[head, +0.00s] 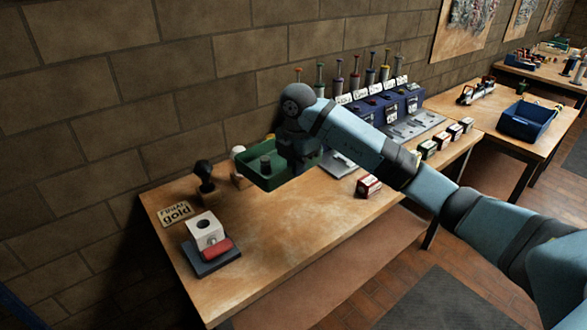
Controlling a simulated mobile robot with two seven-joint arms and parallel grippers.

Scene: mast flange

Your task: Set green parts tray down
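The green parts tray (259,181) is at the back of the near wooden table, left of its middle. It holds a dark round part (265,163) at its left end. My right gripper (300,160) points down over the tray's right half, and its dark body hides part of the tray. Its fingertips are hidden, so I cannot tell whether they grip the tray. I also cannot tell whether the tray touches the tabletop. My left gripper is not in view.
A dark-knobbed stamp (205,178) and a gold sign (176,214) are left of the tray. A small red box (368,186) is to the right. The table's front middle (290,235) is clear.

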